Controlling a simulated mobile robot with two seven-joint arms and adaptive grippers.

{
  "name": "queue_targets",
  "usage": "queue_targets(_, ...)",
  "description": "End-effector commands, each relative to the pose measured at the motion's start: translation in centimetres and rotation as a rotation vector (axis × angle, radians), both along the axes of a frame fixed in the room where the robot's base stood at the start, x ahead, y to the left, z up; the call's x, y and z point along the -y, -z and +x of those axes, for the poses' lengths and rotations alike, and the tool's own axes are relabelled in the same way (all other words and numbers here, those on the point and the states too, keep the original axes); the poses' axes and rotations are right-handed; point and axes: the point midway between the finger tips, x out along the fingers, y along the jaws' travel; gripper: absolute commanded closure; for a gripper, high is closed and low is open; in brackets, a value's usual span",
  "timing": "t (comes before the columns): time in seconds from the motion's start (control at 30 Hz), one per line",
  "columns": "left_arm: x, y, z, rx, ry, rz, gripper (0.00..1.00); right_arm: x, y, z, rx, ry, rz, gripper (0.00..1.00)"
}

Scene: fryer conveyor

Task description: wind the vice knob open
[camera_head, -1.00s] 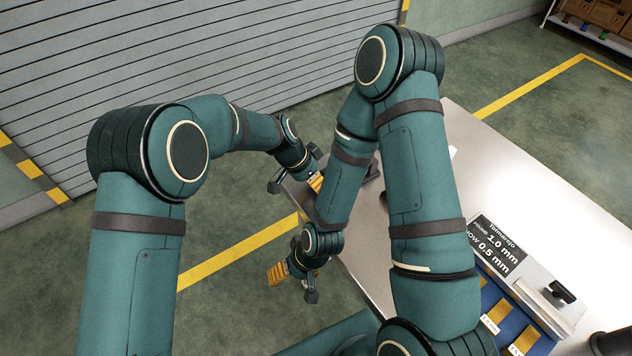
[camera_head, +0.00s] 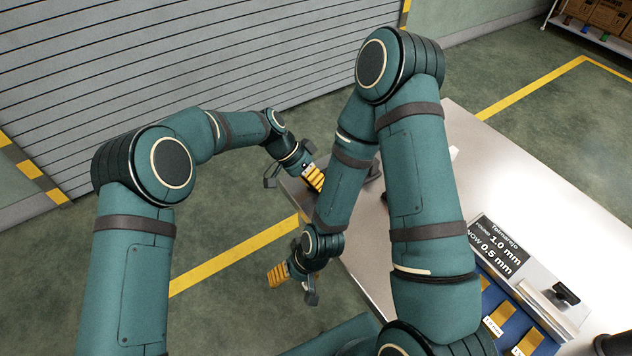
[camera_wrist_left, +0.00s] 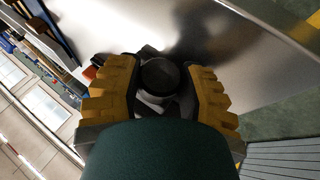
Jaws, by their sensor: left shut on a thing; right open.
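The vice knob (camera_wrist_left: 160,76) is a dark round piece between the yellow fingers of my left gripper (camera_wrist_left: 160,92) in the left wrist view. The fingers are shut on it from both sides. In the head view my left gripper (camera_head: 314,179) is at the table's far left corner, where my right arm hides most of the vice and the knob cannot be made out. My right gripper (camera_head: 290,278) is lower, open and empty, off the table's left edge above the floor.
The pale metal table (camera_head: 540,210) runs to the right, its middle mostly clear. A sign (camera_head: 497,245) reading 1.0 mm and 0.5 mm stands near a blue tray (camera_head: 492,299) with yellow pieces. My right arm crosses close to my left gripper.

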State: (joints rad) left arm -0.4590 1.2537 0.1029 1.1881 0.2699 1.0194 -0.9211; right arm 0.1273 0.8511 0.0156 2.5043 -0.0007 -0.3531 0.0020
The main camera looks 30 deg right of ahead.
Motion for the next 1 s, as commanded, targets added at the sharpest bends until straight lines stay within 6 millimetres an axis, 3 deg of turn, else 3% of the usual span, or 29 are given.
queue_targets(0.1, 0.0, 0.2, -0.2, -0.002, 0.003, 0.003, 0.95, 0.0, 0.0, 0.0, 0.000, 0.000, 0.000, 0.28)
queue_targets(0.13, 0.0, 0.2, -0.2, -0.002, 0.003, 0.003, 0.47, 0.0, 0.0, 0.0, 0.000, 0.000, 0.000, 0.28)
queue_targets(0.2, 0.0, 0.2, -0.1, -0.002, 0.003, 0.003, 0.28, 0.0, 0.0, 0.0, 0.000, 0.000, 0.000, 0.28)
queue_targets(0.57, -0.2, -0.3, 0.1, 0.001, 0.000, 0.000, 0.28, 0.0, 0.0, 0.0, 0.000, 0.000, 0.000, 0.28)
queue_targets(1.0, -3.6, -6.5, 3.3, 0.004, 0.000, -0.001, 0.28, 0.0, 0.0, 0.0, 0.000, 0.000, 0.000, 0.28)
